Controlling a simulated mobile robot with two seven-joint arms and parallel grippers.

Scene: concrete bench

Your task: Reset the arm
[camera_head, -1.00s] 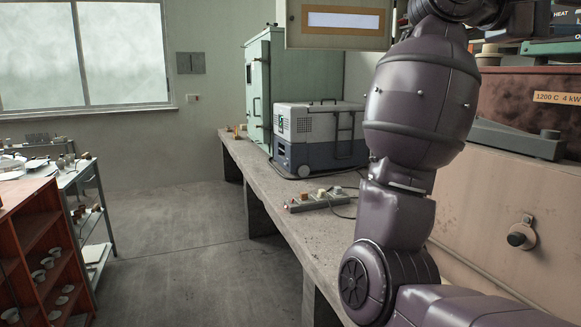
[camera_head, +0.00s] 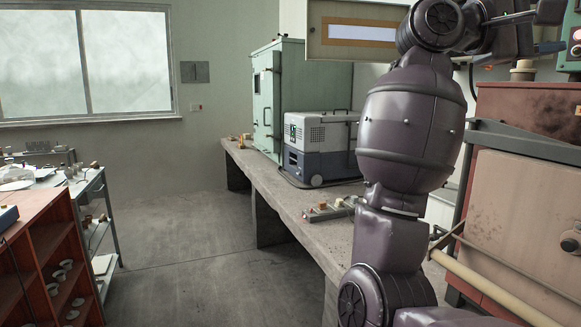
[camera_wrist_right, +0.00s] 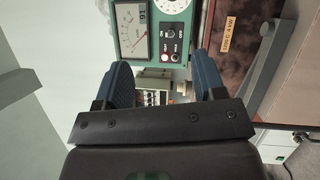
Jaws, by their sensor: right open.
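My right arm rises on the right side of the head view, bent upward in front of the bench. My right gripper (camera_wrist_right: 164,86) shows in the right wrist view, with its two blue-padded fingers apart and nothing between them. Beyond the fingers is a green meter panel (camera_wrist_right: 183,47) with a dial and knobs. My left gripper is in neither view.
A concrete bench (camera_head: 275,204) runs along the wall, bearing a grey-blue portable box (camera_head: 318,150), a green cabinet (camera_head: 268,100) and a power strip (camera_head: 328,212). A rusty kiln (camera_head: 515,185) stands right. An orange shelf (camera_head: 42,240) stands left. The floor between is clear.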

